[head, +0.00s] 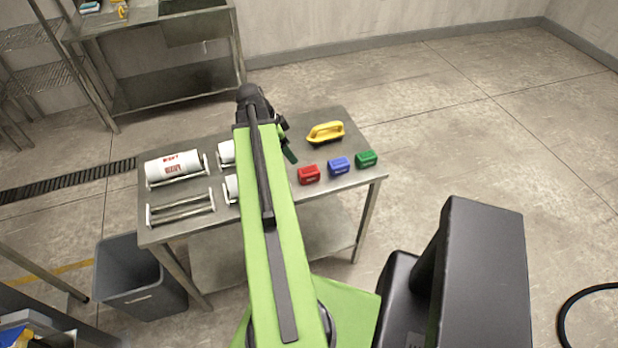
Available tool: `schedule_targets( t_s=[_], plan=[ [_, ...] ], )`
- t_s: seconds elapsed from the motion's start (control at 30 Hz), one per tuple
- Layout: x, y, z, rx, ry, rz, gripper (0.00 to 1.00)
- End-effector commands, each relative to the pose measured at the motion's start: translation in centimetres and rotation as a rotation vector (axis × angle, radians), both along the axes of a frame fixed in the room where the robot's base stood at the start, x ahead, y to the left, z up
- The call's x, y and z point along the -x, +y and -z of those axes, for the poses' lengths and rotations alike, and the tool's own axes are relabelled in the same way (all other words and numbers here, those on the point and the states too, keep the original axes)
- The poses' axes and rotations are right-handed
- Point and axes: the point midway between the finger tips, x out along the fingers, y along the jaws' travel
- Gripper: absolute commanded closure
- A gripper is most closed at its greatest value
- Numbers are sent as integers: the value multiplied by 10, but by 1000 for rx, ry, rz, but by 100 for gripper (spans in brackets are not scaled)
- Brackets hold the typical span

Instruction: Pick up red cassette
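The red cassette (309,175) sits on the steel table near its front edge, right of my green arm. It is the leftmost in a row of three small cassettes. My gripper (289,152) is over the table, a little left of and behind the red cassette in the picture. It looks apart from the cassette, and I see nothing held in it. The arm hides part of the gripper, so I cannot tell whether its fingers are open or shut.
A blue cassette (338,167) and a green cassette (366,159) stand right of the red one. A yellow-handled tool (325,132) lies behind them. White rollers (172,168) in frames stand at the table's left. A grey bin (140,285) is on the floor.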

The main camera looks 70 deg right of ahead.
Motion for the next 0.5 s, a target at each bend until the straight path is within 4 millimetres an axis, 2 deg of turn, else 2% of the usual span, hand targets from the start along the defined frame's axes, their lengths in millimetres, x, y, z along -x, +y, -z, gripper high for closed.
schedule_targets(
  t_s=[0.03, 0.3, 0.4, 0.5],
  plan=[
    [3, -3, 19, 0, 0, 1, 31],
    [20, -17, 76, 0, 0, 0, 31],
    [26, -23, 93, 0, 0, -1, 31],
    [30, -26, 100, 0, 0, -1, 31]
  ],
)
